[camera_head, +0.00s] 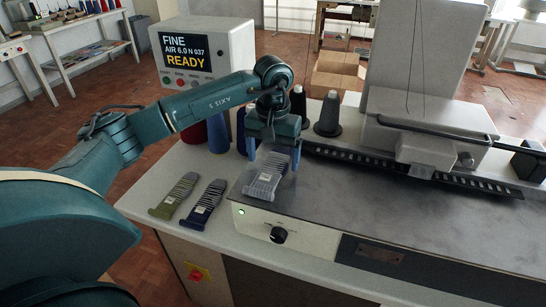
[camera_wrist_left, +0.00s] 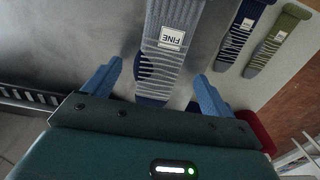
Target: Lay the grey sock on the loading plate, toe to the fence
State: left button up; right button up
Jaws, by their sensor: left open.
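The grey sock (camera_head: 264,186) lies flat on the left end of the grey metal loading plate (camera_head: 330,193), its plain light end toward the front edge. In the left wrist view the grey sock (camera_wrist_left: 176,22) shows a white label reading FINE, pale stripes and dark blue patches near its narrow end. My left gripper (camera_head: 272,162) is open, its blue fingers on either side of the sock's far part. In the wrist view the sock runs between the fingers of the gripper (camera_wrist_left: 158,70), with gaps beside it. I cannot make out the fence for certain.
An olive sock (camera_head: 174,196) and a navy sock (camera_head: 203,205) lie on the white table left of the plate. Thread cones (camera_head: 328,115) stand behind my gripper. A slotted dark rail (camera_head: 400,168) and the machine head (camera_head: 428,150) are to the right. A display (camera_head: 187,50) reads READY.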

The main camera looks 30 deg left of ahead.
aim_at(273, 167)
pick_arm(q)
notch_tip(273, 167, up, 11)
jog(key=shift+r, duration=0.15)
dwell(0.6)
